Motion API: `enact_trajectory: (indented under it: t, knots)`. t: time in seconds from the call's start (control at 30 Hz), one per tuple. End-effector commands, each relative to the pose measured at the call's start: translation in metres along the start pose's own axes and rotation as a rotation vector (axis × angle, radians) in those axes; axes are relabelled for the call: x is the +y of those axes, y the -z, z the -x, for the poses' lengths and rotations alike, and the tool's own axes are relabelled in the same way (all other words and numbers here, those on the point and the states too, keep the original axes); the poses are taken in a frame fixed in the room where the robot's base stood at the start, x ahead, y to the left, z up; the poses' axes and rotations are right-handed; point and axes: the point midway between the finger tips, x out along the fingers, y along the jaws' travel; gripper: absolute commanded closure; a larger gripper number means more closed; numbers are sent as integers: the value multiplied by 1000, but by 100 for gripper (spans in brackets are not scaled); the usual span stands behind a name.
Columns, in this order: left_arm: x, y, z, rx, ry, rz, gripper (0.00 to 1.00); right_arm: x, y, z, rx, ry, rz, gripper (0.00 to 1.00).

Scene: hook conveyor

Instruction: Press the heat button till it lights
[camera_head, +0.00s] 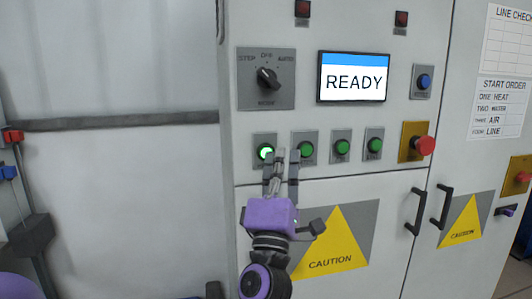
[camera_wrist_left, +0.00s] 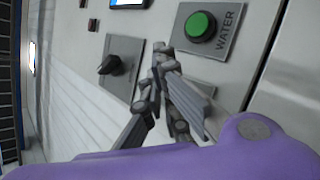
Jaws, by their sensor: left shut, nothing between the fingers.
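The leftmost green button (camera_head: 265,152) in the panel's row shows a bright whitish-green glow, unlike its darker neighbours. Its label is covered or unreadable; the start-order sheet lists heat first. My left gripper (camera_head: 286,154) is shut and empty, fingers pointing up at the panel just right of this button, partly overlapping its plate. Whether the fingertips touch it cannot be told. In the left wrist view the shut fingers (camera_wrist_left: 159,50) stand near the panel; the green button marked WATER (camera_wrist_left: 200,25) shows beside them, and the heat button is hidden. My right gripper is out of view.
More green buttons (camera_head: 342,147) continue the row rightward, then a red emergency button (camera_head: 424,146). Above are a mode knob (camera_head: 268,78), a screen reading READY (camera_head: 352,77) and a blue button (camera_head: 424,82). Black door handles (camera_head: 416,211) protrude below right.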

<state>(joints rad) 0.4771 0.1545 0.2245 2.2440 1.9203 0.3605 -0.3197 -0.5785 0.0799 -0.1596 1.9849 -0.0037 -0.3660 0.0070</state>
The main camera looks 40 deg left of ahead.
Motion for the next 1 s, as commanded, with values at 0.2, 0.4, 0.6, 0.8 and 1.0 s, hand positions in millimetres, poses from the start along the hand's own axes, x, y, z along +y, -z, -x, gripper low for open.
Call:
enact_trajectory:
  t: [0.2, 0.4, 0.6, 0.8, 1.0]
  knots:
    - [3, -2, 4, 0, 0, 2, 100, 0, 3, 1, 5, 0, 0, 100]
    - [3, -3, 4, 0, 0, 2, 100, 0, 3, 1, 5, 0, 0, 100]
    - [12, -11, 14, -1, -1, 3, 100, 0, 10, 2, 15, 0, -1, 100]
    - [22, -21, 29, -1, 0, 2, 100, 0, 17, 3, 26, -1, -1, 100]
    - [28, -27, 38, 0, 0, 2, 100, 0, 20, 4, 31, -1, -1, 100]
